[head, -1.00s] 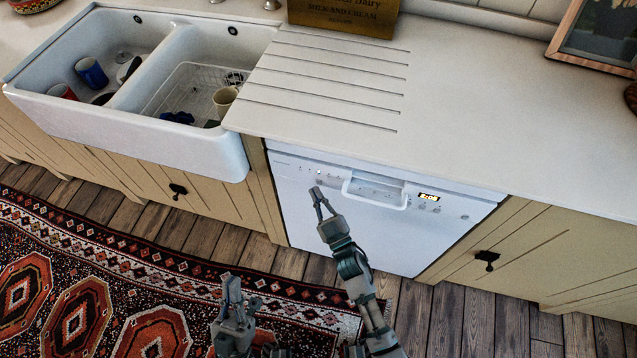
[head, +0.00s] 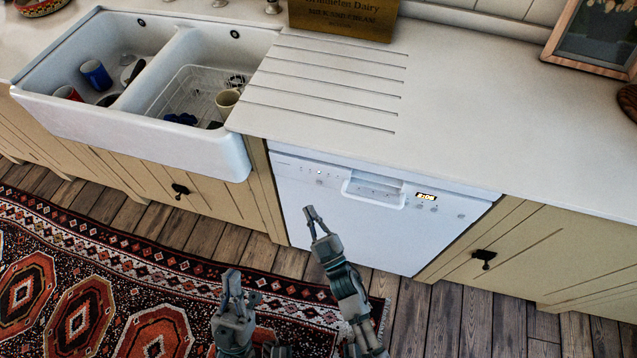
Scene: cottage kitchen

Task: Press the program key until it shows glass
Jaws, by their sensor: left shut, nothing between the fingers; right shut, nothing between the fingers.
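The white dishwasher (head: 370,235) stands under the counter with its door shut. Its control strip has a lit display (head: 426,197) at the right, reading what looks like a time. A small round key (head: 319,182) sits at the left of the strip, with small indicator marks above it and one lit dot (head: 318,172). The labels are too small to read. My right gripper (head: 310,214) is shut and empty, in front of the door, below and apart from the key. My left gripper (head: 231,280) is shut and empty, low over the rug.
A handle recess (head: 375,190) sits mid-strip on the dishwasher. The double sink (head: 190,150) at the left holds cups and a wire rack. The worktop (head: 480,110) above is mostly clear. A patterned rug (head: 130,290) covers the floor at the left.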

